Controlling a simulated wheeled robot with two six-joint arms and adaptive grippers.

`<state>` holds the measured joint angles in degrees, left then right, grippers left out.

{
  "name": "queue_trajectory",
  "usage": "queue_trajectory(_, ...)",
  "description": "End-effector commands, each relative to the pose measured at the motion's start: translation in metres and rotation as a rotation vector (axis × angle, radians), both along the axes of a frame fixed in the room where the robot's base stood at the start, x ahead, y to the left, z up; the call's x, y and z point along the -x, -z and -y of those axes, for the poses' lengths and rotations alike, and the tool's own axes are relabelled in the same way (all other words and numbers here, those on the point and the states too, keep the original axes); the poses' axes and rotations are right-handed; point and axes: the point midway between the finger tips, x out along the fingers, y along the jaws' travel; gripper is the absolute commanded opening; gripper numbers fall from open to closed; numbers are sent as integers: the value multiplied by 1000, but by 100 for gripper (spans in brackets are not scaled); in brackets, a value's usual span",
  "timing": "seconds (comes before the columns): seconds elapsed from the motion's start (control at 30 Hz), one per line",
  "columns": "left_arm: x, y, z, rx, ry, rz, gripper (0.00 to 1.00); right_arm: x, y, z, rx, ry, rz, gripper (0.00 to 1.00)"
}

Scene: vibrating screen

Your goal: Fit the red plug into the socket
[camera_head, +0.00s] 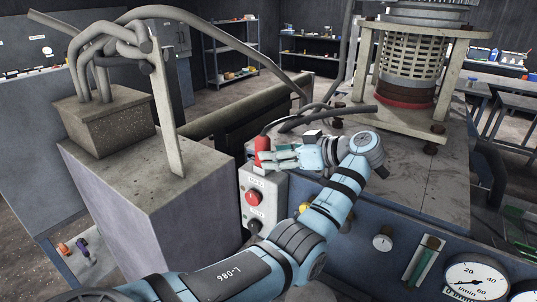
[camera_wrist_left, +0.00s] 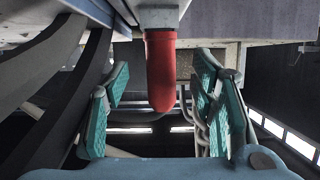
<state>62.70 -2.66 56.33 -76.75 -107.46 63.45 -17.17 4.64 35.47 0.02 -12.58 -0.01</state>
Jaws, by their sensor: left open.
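The red plug (camera_head: 263,144) stands at the top of the grey control box (camera_head: 278,200), with a dark cable running off its upper end. In the left wrist view the red plug (camera_wrist_left: 161,75) lies between my open fingers, with gaps to both sides, and one end meets a pale grey part. My left gripper (camera_head: 270,157) is open around or just beside the plug, its pale green fingers pointing left. The socket opening is not visible, and I cannot tell whether the plug is seated in it. My right gripper is not in view.
The control box carries a red button (camera_head: 253,197) below the plug. A large grey cabinet (camera_head: 160,215) with thick bent cables stands at left. The sieve machine (camera_head: 405,65) rises at the back right. A blue panel with a gauge (camera_head: 475,280) lies at front right.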

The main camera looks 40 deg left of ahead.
Motion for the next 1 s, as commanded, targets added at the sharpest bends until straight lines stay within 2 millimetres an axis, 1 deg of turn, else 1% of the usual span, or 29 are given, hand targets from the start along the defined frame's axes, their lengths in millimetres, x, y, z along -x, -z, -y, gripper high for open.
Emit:
queue_trajectory(0.03, -2, -5, 13, 2, 3, 0, 51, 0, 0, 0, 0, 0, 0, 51)
queue_trajectory(0.1, -5, -13, 32, 1, 4, 0, 51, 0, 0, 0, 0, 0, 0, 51)
queue_trajectory(0.2, -8, -22, 56, 0, 4, -2, 51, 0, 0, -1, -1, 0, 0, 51)
queue_trajectory(0.33, -10, -30, 77, 0, 1, -1, 51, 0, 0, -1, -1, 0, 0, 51)
queue_trajectory(0.47, -11, -32, 82, 0, -1, -1, 51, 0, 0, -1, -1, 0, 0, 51)
queue_trajectory(1.0, -11, -31, 82, 0, -1, -1, 51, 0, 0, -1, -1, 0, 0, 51)
